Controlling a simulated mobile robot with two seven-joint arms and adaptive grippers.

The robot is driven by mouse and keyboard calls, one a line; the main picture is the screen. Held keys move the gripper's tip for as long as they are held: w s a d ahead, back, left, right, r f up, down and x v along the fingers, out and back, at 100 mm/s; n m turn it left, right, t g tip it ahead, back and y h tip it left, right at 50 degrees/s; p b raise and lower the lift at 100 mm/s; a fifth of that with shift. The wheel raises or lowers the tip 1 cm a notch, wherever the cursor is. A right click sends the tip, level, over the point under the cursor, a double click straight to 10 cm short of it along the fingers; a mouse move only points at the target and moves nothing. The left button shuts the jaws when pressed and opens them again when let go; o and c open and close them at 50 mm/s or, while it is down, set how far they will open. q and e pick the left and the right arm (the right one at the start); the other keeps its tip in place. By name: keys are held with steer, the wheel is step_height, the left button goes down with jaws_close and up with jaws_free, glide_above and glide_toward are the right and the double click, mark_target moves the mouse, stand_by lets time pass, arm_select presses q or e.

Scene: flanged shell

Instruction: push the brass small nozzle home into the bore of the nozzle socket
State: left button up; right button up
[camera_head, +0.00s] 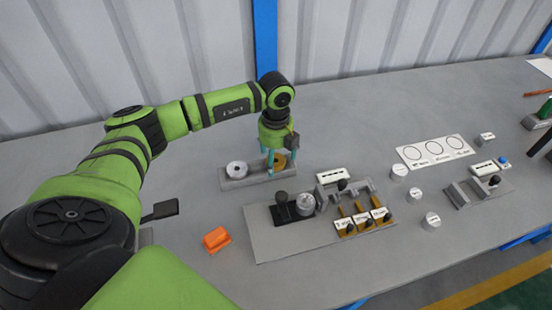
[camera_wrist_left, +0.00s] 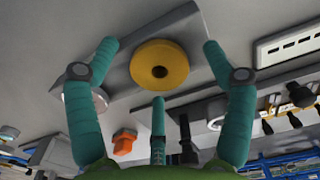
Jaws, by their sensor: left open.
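The brass small nozzle (camera_head: 279,160) is a round yellow piece at the right end of a grey block. In the left wrist view the nozzle (camera_wrist_left: 172,72) shows a dark central hole. My left gripper (camera_head: 282,164) points down over it. Its teal fingers (camera_wrist_left: 160,50) are open and spread around the nozzle, with visible gaps at the sides. Whether any finger touches it I cannot tell. A silver ring-shaped piece (camera_head: 237,169) with a central hole is at the block's left end. I cannot tell for sure which part is the nozzle socket. My right gripper is not in view.
The grey block (camera_head: 260,180) lies on the grey table. In front is a plate (camera_head: 280,243) with a silver round part (camera_head: 306,204), black knobs and brass-coloured slides. An orange block (camera_head: 216,239) lies left of the plate. Several silver cylinders stand to the right. The table's back left is clear.

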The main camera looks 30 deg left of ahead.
arm_select(q)
steer(key=shift+f, duration=0.1)
steer(key=c, duration=1.4)
steer(key=shift+c, duration=0.4)
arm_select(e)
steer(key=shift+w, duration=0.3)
arm_select(q)
steer(key=shift+r, duration=0.2)
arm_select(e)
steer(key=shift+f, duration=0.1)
